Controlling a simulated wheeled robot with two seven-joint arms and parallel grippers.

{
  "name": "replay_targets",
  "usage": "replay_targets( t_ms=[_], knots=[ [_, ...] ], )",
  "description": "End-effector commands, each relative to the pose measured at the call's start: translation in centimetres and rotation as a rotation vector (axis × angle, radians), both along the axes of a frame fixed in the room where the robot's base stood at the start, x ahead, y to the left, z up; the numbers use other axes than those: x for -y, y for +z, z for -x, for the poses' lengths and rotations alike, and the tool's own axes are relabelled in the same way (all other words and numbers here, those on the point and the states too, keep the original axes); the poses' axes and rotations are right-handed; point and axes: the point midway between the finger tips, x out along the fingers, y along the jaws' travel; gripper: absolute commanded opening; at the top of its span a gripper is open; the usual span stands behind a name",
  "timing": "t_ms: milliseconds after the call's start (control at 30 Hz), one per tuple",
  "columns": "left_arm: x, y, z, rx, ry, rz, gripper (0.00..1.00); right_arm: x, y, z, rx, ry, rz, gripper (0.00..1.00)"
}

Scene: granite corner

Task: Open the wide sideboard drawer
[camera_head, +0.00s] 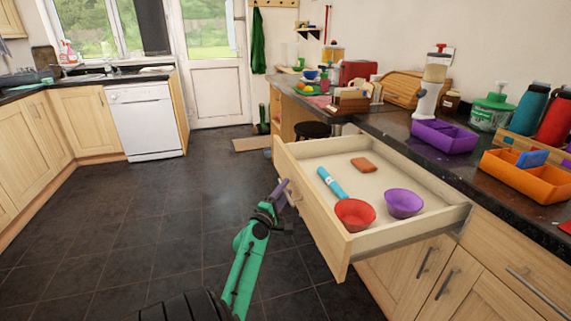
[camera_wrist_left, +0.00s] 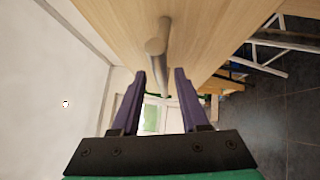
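The wide sideboard drawer (camera_head: 341,243) is pulled well out from under the dark worktop. Inside it are a red bowl (camera_head: 355,214), a purple bowl (camera_head: 404,203), a blue cylinder (camera_head: 331,183) and a brown block (camera_head: 364,165). My left gripper (camera_head: 284,188) is at the outer face of the drawer front. In the left wrist view its two purple fingers (camera_wrist_left: 160,76) are apart, with the metal bar handle (camera_wrist_left: 157,46) in line with the gap between them. I cannot tell whether they touch it. My right gripper is not in view.
A purple bin (camera_head: 444,137) and an orange tray (camera_head: 524,178) stand on the worktop above the drawer. Cupboard doors (camera_head: 408,275) are below. A dark stool (camera_head: 312,130) stands beyond the drawer. The tiled floor (camera_head: 150,215) to the left is clear.

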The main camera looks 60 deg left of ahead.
Motion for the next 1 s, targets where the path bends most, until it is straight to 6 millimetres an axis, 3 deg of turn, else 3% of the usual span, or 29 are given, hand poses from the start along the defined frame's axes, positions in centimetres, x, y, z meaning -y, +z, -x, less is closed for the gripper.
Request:
replay_targets(
  t_ms=[367,567,733,767,833,1000],
  knots=[
    [0.4,-0.4,0.4,-0.004,-0.003,0.004,0.45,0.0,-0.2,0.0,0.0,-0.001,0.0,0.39],
    [2.1,-1.3,3.6,-0.006,-0.003,0.004,0.45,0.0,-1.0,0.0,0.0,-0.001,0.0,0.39],
    [4.4,-2.2,7.8,-0.007,-0.002,0.003,0.45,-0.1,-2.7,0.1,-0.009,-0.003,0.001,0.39],
    [4.8,-2.4,8.5,-0.007,-0.001,0.003,0.45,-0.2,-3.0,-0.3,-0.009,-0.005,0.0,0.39],
    [5.6,-2.6,10.0,-0.007,-0.001,0.002,0.45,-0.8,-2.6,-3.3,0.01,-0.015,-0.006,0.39],
    [6.7,-2.5,12.1,-0.004,-0.001,0.002,0.45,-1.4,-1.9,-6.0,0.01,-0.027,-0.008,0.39]
  ],
)
